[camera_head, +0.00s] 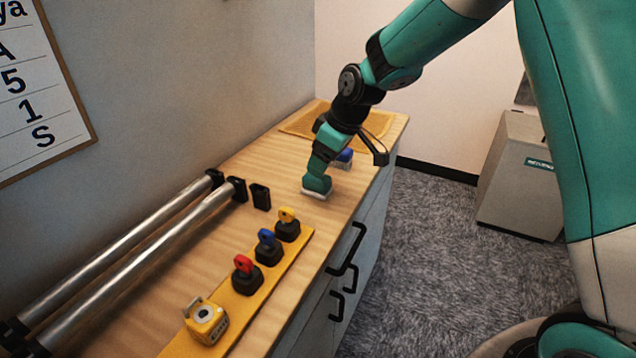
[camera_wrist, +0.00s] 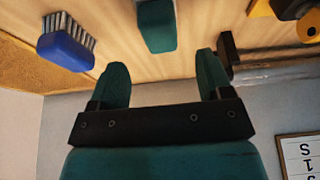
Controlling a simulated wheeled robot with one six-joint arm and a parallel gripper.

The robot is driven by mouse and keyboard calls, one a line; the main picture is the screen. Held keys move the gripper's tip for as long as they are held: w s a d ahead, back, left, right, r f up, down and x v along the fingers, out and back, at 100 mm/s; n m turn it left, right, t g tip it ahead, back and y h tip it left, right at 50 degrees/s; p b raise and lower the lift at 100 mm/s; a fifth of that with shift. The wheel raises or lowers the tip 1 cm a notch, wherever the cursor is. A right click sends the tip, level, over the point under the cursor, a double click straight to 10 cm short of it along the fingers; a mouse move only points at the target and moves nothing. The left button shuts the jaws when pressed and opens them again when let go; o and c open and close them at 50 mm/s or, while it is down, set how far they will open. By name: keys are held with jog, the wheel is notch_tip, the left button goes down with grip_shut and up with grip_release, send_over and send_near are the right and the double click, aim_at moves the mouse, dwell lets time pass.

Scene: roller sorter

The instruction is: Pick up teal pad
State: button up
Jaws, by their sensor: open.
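The teal pad (camera_head: 317,187) sits on the wooden bench top, with a pale underside showing at its lower edge. In the wrist view the teal pad (camera_wrist: 157,28) lies just beyond my fingertips, roughly centred between them. My gripper (camera_wrist: 162,60) is open, its two teal fingers apart with nothing between them. In the head view my gripper is low over the bench by the pad, and a teal finger partly overlaps the pad, so contact cannot be told there.
A blue brush (camera_wrist: 66,42) lies beside the pad, near a yellow mat (camera_head: 300,122). Red (camera_head: 243,265), blue (camera_head: 266,238) and yellow (camera_head: 286,216) knobs stand on a yellow strip with a yellow box (camera_head: 205,320). Metal rollers (camera_head: 150,255) lie along the wall side.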

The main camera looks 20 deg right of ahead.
jog(key=shift+p+x, duration=0.5)
jog(key=shift+x, duration=2.6)
jog(key=shift+s+d, duration=0.1)
jog(key=shift+s, duration=0.1)
jog(key=c, duration=1.1)
notch_tip(320, 180, up, 20)
jog(key=shift+b, duration=0.35)
jog(key=o, duration=0.3)
jog(key=shift+c, duration=0.6)
